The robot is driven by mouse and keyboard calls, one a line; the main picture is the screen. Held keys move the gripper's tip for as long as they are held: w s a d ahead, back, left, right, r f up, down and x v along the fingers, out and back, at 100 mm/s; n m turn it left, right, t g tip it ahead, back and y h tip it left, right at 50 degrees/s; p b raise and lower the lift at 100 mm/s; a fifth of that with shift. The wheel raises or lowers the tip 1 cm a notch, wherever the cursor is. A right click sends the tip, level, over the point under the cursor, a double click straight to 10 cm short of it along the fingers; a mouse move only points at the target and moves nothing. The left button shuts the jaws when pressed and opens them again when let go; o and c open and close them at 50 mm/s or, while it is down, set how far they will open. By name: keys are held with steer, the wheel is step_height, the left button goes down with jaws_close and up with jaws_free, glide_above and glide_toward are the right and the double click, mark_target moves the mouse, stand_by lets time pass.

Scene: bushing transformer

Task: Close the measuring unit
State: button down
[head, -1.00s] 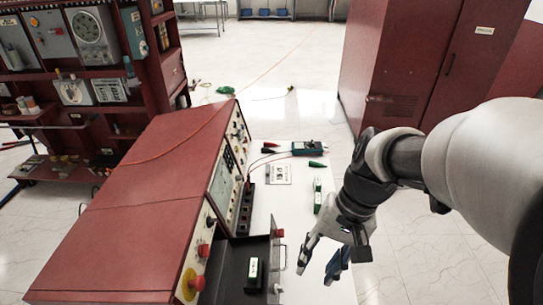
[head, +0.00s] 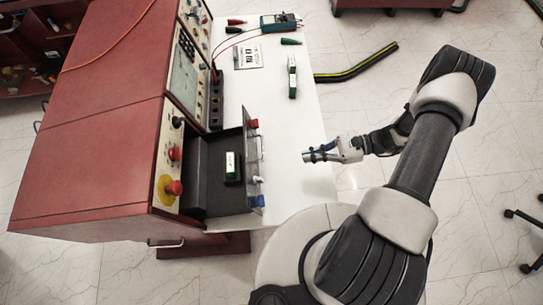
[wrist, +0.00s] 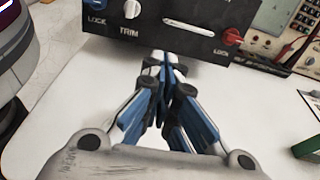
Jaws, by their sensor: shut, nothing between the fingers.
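The measuring unit (head: 213,165) is a dark open drawer pulled out of the red console. Its front panel has a red knob (head: 253,124), a white knob and a blue knob (head: 257,201). In the wrist view the black front panel (wrist: 185,22) carries the words LOCK and TRIM and a red lock knob (wrist: 232,37). My gripper (head: 306,156) is level, to the right of the panel, with its fingers towards it and a gap between. In the wrist view its blue fingertips (wrist: 165,65) are together and empty, below the panel's middle. Whether they touch cannot be told there.
The red console (head: 105,125) stands to the left. A multimeter (head: 280,22), its leads, a card and another green box (head: 292,75) lie farther up the white table (head: 285,125). The table beside the panel is clear.

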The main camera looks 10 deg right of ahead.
steer(key=b, duration=0.2)
glide_toward(257, 167)
steer(key=x, duration=0.7)
steer(key=shift+w+d+f, duration=0.1)
steer(key=shift+f, duration=0.05)
